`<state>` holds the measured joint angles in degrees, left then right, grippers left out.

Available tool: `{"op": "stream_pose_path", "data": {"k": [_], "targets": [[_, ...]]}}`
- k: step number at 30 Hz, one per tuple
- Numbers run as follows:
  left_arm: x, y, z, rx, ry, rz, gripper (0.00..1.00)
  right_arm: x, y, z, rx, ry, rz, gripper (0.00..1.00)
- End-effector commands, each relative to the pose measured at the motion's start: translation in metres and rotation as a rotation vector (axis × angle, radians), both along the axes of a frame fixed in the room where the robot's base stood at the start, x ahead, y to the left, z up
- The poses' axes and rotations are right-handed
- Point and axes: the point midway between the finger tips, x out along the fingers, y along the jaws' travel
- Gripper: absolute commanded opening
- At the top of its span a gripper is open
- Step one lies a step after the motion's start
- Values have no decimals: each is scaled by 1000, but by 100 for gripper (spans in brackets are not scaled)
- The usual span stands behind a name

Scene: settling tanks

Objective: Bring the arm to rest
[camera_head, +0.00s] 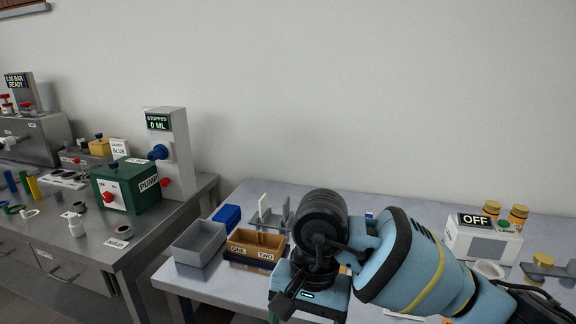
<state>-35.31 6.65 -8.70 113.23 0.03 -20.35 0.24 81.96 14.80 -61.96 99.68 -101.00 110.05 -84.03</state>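My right arm (405,262), light blue with a yellow band and dark joints, comes in from the lower right and reaches over the right-hand table. Its dark wrist joint (322,215) stands in front of the table's middle. My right gripper (298,292) hangs below the wrist near the table's front edge. Its fingers are dark and seen from behind, so I cannot tell whether they are open or hold anything. My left arm and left gripper are not in view.
The right table (190,284) bears a grey bin (199,243), an orange two-compartment tray (256,243) left of my gripper, and a white box reading OFF (482,240). The left bench (115,247) carries a green pump box (127,187) and a dispenser reading STOPPED 0 ML (172,150).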

Motion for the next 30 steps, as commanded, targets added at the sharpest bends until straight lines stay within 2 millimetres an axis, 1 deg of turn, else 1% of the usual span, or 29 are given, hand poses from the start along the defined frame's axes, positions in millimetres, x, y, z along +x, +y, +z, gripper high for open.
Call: {"op": "stream_pose_path", "data": {"k": [1, 3, 8, 11, 12, 14, 15, 17, 20, 23, 24, 26, 27, 29, 30], "targets": [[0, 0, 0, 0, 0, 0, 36, -9, 9, -8, 54, 51, -15, 77], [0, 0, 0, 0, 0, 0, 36, -22, 22, -15, 132, 125, -45, 77], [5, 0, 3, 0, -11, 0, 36, -56, 55, -24, 331, 342, -143, 77], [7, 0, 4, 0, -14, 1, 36, -80, 77, -21, 478, 531, -241, 77], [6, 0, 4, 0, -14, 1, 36, -89, 85, -18, 538, 622, -289, 77], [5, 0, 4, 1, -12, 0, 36, -99, 95, -11, 627, 765, -371, 77], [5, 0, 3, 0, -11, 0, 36, -104, 101, -5, 683, 864, -429, 77], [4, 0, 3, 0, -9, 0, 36, -107, 107, 4, 759, 1015, -521, 77], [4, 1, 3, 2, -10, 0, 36, -105, 109, 19, 868, 1276, -683, 77], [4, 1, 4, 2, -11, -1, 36, -94, 103, 28, 955, 1550, -855, 77], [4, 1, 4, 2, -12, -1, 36, -87, 99, 29, 984, 1660, -926, 77], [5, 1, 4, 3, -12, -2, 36, -75, 89, 28, 1020, 1830, -1034, 77], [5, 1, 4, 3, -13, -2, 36, -67, 82, 25, 1038, 1943, -1106, 77], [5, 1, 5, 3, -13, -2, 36, -54, 68, 16, 1061, 2118, -1218, 77], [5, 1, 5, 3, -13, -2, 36, -46, 58, 7, 1071, 2236, -1290, 77]]}}
